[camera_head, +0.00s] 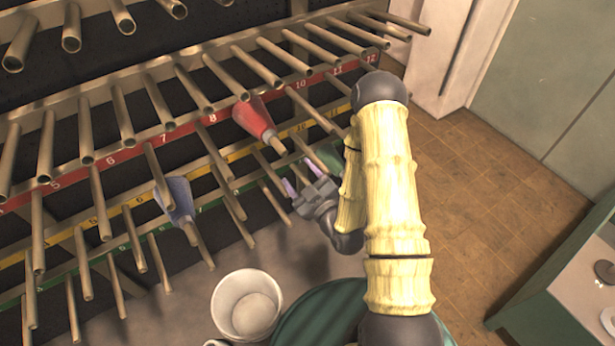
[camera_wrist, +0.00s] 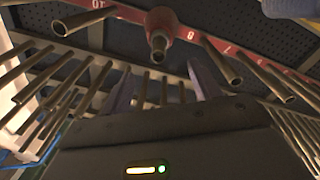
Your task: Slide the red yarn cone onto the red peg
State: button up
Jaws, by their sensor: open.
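The red yarn cone (camera_head: 253,117) is around a metal peg on the red-striped row, between labels 8 and 10, its wide end toward the rack. The peg's bare tip (camera_head: 278,147) sticks out through its narrow end. In the wrist view the red cone (camera_wrist: 164,22) is at top centre, its peg pointing toward the camera. My gripper (camera_head: 296,181) is open and empty, below and in front of the cone, apart from it. Its two purple fingers (camera_wrist: 162,88) also show in the wrist view, with nothing between them. The label behind the cone is hidden.
A blue cone (camera_head: 180,198) hangs on a lower peg at left, and a green cone (camera_head: 329,156) is partly hidden behind my arm. Several bare pegs crowd around my gripper. A white bucket (camera_head: 247,303) stands below. A green cabinet (camera_head: 555,300) is at right; floor between is clear.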

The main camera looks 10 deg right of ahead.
jog(key=p+v, duration=0.3)
jog(key=shift+s+d, duration=0.1)
jog(key=shift+s, duration=0.1)
dwell(1.0)
